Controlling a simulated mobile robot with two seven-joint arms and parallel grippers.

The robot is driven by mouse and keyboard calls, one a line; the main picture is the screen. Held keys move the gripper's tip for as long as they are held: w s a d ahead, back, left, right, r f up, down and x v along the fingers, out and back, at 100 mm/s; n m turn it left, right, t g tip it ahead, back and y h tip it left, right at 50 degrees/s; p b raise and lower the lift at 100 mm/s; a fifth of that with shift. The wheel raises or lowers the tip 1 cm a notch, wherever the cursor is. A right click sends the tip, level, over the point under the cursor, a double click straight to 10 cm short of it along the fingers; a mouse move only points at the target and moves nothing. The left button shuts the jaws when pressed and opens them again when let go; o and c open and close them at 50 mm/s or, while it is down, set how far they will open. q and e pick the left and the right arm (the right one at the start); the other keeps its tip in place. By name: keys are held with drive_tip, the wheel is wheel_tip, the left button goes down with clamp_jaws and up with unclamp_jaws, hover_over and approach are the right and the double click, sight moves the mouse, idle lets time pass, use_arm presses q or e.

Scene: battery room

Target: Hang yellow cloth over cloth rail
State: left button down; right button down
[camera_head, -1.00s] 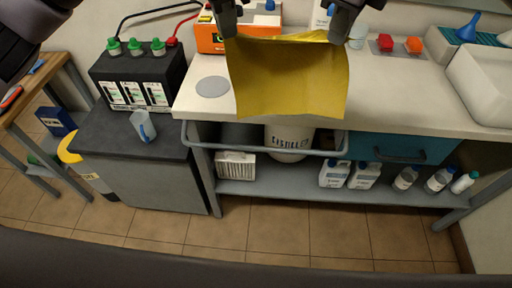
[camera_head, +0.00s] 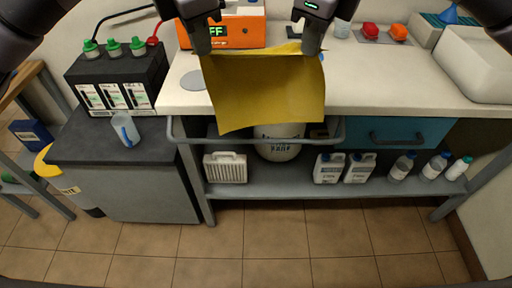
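The yellow cloth (camera_head: 265,92) hangs spread between my two grippers in front of the bench, its lower edge in front of the cloth rail. The cloth rail (camera_head: 335,130) is a grey bar along the bench's front edge; the cloth hides much of its middle. My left gripper (camera_head: 204,50) is shut on the cloth's upper left corner. My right gripper (camera_head: 312,48) is shut on its upper right corner. Whether the cloth touches the rail I cannot tell.
An orange charger (camera_head: 240,32) stands behind the cloth on the white benchtop (camera_head: 365,85). A black battery (camera_head: 118,75) and a clear jug (camera_head: 125,130) stand on the dark cabinet at left. Several bottles and a white container (camera_head: 225,167) stand on the lower shelf (camera_head: 300,188).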

drive_tip(key=shift+f, duration=0.3)
idle(0.5)
